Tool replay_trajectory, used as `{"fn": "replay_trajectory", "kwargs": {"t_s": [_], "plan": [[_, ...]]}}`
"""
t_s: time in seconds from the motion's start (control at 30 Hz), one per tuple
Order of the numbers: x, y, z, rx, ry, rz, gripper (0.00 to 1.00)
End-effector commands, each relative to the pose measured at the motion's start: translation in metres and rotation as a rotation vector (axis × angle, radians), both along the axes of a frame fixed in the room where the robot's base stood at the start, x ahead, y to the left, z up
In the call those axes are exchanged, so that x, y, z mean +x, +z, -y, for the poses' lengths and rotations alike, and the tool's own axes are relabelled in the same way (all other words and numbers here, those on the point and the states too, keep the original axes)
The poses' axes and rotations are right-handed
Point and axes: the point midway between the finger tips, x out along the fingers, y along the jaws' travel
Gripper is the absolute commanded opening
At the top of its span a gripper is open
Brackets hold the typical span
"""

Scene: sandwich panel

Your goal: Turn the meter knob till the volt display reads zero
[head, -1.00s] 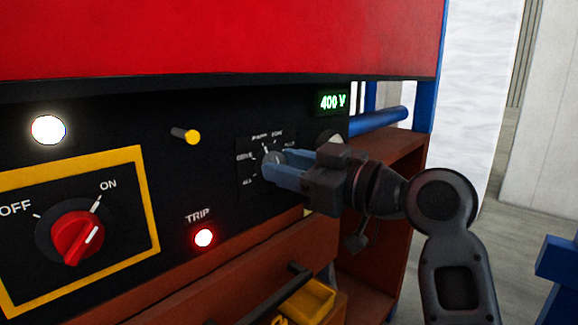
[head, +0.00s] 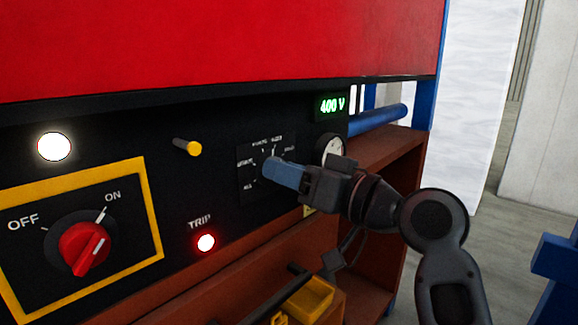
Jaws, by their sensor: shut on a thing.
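The meter knob sits on a small dark plate (head: 250,181) with white position marks around it. The knob itself is hidden behind the blue fingers of my gripper (head: 270,169), which is shut on it. The volt display (head: 332,106) at the upper right of the panel reads 400 V in green.
A white lamp (head: 54,146) and the red TRIP lamp (head: 206,243) are lit. A yellow peg (head: 188,147) sticks out. A round dial (head: 328,148) is beside my gripper. A yellow bin (head: 308,298) lies below.

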Motion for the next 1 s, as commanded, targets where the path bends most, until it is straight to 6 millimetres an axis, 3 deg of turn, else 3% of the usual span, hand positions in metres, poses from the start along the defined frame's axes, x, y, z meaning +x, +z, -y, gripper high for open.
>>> {"fn": "replay_trajectory", "kwargs": {"t_s": [0.33, 0.87, 0.9, 1.0], "plan": [[0.0002, 0.0005, -0.0001, 0.094, 0.0, -0.12, 0.08], [0.0004, -0.0001, 0.0001, 0.111, -0.001, -0.141, 0.08], [0.0004, -0.0001, 0.0001, 0.111, -0.001, -0.141, 0.39], [0.0004, -0.0001, 0.0001, 0.111, -0.001, -0.141, 0.49]]}}
